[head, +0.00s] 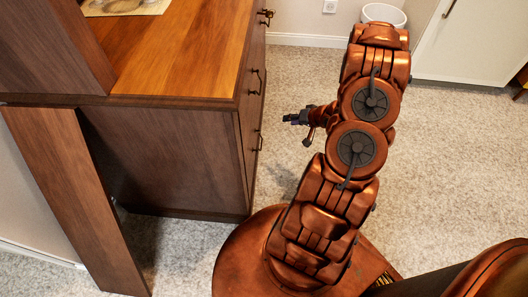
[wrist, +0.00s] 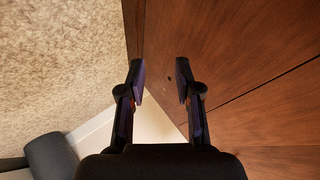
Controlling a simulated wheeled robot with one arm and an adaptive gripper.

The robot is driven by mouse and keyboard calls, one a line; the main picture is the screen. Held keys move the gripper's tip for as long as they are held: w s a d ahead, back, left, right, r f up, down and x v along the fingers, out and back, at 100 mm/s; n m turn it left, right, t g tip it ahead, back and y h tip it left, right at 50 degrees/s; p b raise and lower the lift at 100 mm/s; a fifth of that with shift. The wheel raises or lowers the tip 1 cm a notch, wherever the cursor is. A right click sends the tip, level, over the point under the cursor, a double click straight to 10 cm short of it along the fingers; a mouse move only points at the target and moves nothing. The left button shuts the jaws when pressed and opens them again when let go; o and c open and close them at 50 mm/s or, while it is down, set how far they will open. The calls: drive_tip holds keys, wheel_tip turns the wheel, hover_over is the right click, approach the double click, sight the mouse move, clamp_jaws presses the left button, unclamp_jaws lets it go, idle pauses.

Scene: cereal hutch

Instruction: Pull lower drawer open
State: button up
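The wooden hutch (head: 165,150) stands at left in the head view, its front seen almost edge-on. I cannot tell for certain which handle is the lower drawer's, and no drawer is visibly pulled out. My gripper (head: 290,118) is just right of the hutch front and points toward it. In the wrist view my gripper (wrist: 160,72) is open with nothing between its fingers. The wooden front (wrist: 255,60) fills the right side there, with seams and a small dark spot; no handle shows clearly.
A wooden panel (head: 75,195) stands at an angle at lower left. A white bin (head: 384,14) stands by the back wall, behind my arm. A white cabinet (head: 470,45) is at upper right. The carpet right of my arm is clear.

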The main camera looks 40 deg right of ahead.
drive_tip(key=s+a+f+m+t+y+b, duration=0.4)
drive_tip(key=s+a+f+t+y+b, duration=0.1)
drive_tip(key=a+f+b, duration=0.3)
drive_tip(key=b+x, duration=0.1)
drive_tip(key=x, duration=0.7)
drive_tip(key=shift+f, duration=0.25)
drive_tip(key=shift+w+a, duration=0.1)
drive_tip(key=shift+w, duration=0.05)
clamp_jaws()
idle(0.4)
